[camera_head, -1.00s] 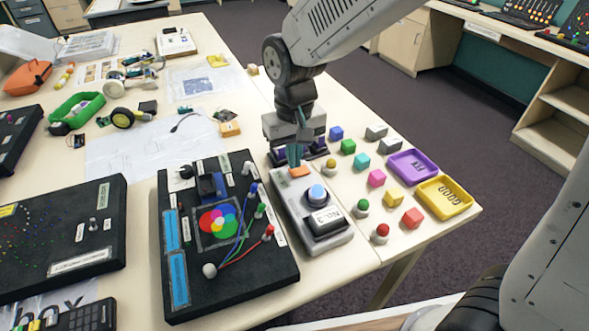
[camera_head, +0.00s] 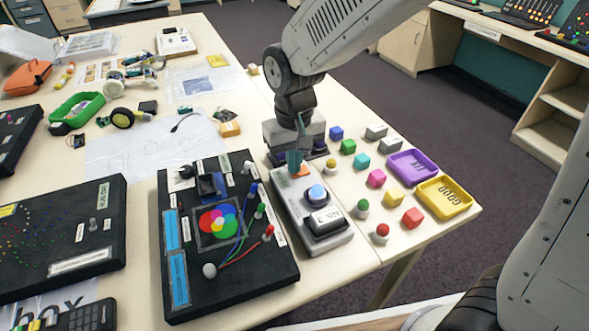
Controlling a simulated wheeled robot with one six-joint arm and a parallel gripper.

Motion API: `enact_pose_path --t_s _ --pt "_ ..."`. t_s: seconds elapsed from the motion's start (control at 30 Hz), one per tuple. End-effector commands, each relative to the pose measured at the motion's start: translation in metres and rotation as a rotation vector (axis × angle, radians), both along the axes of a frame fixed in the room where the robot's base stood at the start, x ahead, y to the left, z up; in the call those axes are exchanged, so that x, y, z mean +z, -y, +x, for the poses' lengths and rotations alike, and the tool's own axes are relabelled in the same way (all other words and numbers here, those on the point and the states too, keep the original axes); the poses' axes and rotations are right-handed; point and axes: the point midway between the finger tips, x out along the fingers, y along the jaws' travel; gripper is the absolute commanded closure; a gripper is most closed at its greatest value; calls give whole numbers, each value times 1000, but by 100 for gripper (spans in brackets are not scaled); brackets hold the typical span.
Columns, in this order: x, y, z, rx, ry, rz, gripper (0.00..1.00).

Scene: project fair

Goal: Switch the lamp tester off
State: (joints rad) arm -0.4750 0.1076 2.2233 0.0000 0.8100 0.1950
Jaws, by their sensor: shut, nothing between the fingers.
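The lamp tester (camera_head: 331,242) is a grey box on the near right part of the table.
A black board with coloured discs and wires (camera_head: 235,275) lies close to the left of the tester. Coloured cubes and round-topped pegs stand to the right, with a purple tray (camera_head: 412,178) and a yellow tray (camera_head: 466,207) near the table's right edge.

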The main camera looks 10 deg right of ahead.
Motion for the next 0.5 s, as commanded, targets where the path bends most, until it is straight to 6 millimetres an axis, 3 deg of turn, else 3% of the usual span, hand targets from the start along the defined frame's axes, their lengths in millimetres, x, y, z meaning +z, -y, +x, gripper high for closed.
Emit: enact_pose_path --t_s 0.27,0.5 --pt "-2 0 0 0 0 0 100" --pt "15 0 0 0 2 1 100"
